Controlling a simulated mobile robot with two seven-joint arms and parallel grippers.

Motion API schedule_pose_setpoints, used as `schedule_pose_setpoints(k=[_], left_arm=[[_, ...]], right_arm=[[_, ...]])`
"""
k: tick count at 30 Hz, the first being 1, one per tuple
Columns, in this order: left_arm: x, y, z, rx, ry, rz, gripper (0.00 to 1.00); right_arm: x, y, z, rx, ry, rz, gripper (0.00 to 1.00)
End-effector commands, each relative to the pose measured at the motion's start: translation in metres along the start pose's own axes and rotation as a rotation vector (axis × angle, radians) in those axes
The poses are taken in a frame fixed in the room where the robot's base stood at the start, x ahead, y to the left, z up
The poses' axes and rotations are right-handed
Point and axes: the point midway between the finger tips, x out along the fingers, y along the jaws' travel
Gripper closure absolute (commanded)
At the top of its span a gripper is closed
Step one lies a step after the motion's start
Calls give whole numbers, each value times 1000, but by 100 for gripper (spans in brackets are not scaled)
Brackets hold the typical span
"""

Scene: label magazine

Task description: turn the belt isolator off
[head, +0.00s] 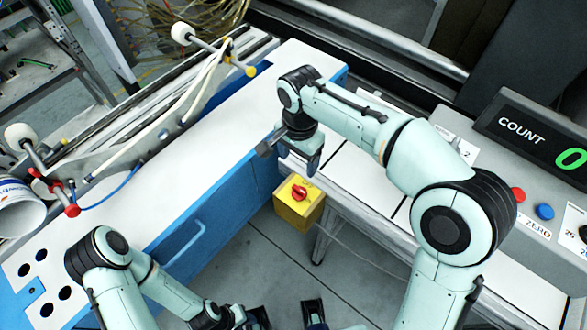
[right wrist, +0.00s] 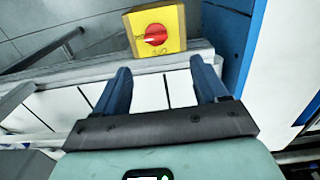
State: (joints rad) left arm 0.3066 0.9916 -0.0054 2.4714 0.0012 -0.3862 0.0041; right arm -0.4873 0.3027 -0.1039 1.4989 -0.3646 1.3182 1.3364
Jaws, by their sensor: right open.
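The belt isolator is a yellow box (head: 298,209) with a red rotary knob (head: 299,193), standing by the corner between the blue cabinet and the white bench. In the right wrist view, the yellow box (right wrist: 173,17) is at the top, and its red knob (right wrist: 155,35) faces me with a pale mark toward its left side. My right gripper (head: 290,152) is open and empty, above and behind the box in the head view, apart from it. Its fingers (right wrist: 160,83) point toward the box. My left gripper (head: 258,318) is partly cut off at the bottom edge.
The blue cabinet (head: 205,212) with a white top lies left of the isolator. The white bench (head: 352,180) runs right, toward a COUNT display (head: 522,131) and a grey panel with red (head: 518,195) and blue (head: 544,212) buttons. Grey floor is open in front of the box.

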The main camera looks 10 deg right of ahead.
Motion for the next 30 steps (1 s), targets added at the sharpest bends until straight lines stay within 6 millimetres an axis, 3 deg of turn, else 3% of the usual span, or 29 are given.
schedule_pose_setpoints(k=[2, 5, 21, 30], left_arm=[[2, -1, 1, -1, -2, -1, 57], [4, -2, 2, -2, -4, -1, 57], [18, -6, 0, -2, -1, -1, 57], [19, -6, -1, -1, 2, 0, 57]], right_arm=[[-5, 2, 0, 16, 6, 2, 28], [4, 3, 0, 20, 6, 6, 28], [109, 3, 0, 18, 4, 6, 28], [126, 3, 0, 17, 5, 4, 28]])
